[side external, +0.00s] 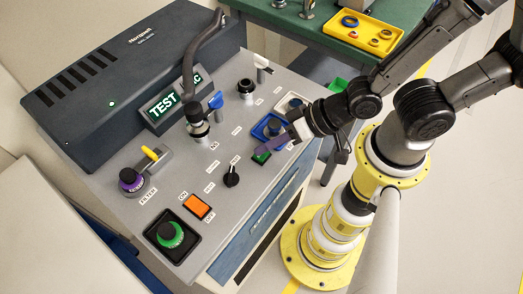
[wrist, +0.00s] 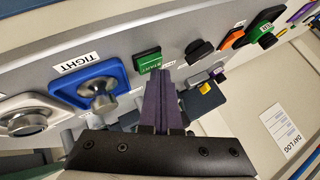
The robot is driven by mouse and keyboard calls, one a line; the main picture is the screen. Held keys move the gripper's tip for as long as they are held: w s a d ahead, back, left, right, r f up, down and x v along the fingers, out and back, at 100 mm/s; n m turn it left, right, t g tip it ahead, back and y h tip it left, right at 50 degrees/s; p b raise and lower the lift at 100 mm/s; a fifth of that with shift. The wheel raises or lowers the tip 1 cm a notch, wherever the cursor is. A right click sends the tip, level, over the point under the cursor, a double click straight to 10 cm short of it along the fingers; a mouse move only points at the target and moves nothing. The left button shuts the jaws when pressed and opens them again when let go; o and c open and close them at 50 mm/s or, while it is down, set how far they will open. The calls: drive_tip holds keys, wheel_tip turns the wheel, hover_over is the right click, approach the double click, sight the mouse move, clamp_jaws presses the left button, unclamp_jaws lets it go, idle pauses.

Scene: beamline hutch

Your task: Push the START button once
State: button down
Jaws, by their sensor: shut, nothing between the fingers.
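The START button is a small green rectangular block with white lettering. In the wrist view the START button (wrist: 147,62) sits on the grey panel just beyond my fingertips. In the side external view the START button (side external: 261,157) shows at the panel's front right, partly covered by my gripper. My gripper (side external: 269,148) has purple fingers, closed together with nothing between them. In the wrist view my gripper (wrist: 160,72) has its tips at the button's lower edge. I cannot tell whether they touch it.
A blue-framed metal knob labelled TIGHT (wrist: 98,90) is left of the button in the wrist view. A black knob (wrist: 198,51) and an orange switch (wrist: 234,39) are to the right.

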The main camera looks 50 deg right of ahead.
sight(267, 154)
drive_tip(key=shift+r, duration=0.55)
drive_tip(key=shift+r, duration=0.15)
drive_tip(key=shift+r, duration=2.4)
